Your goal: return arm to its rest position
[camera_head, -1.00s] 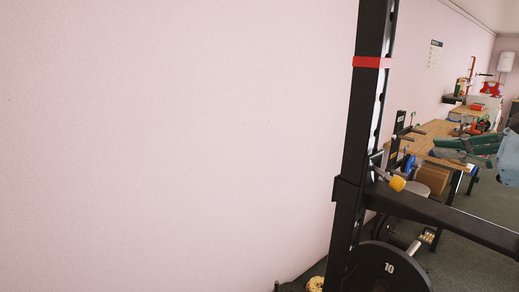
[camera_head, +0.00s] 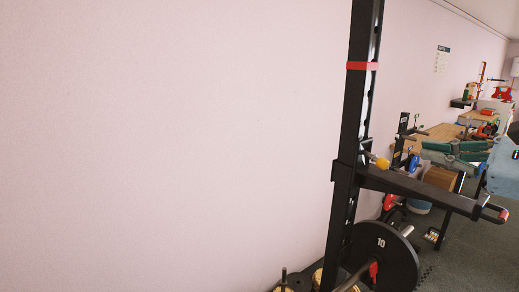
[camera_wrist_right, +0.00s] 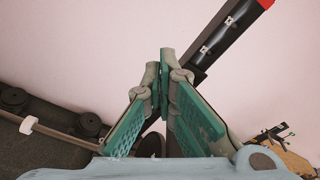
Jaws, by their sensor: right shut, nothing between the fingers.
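My right gripper (camera_head: 428,150) comes in from the right edge of the head view, with green finger pads and a pale blue-grey body. It is also in the right wrist view (camera_wrist_right: 166,62), where the two fingertips meet with nothing between them. In the head view it shows above and beyond the black horizontal arm of a rack; I cannot tell the gap. My left gripper is not in view.
A black rack post (camera_head: 346,200) with a red band stands beside a bare pink wall (camera_head: 170,140). A black weight plate marked 10 (camera_head: 398,262) sits low on it. A wooden workbench (camera_head: 440,131) with tools stands farther back right.

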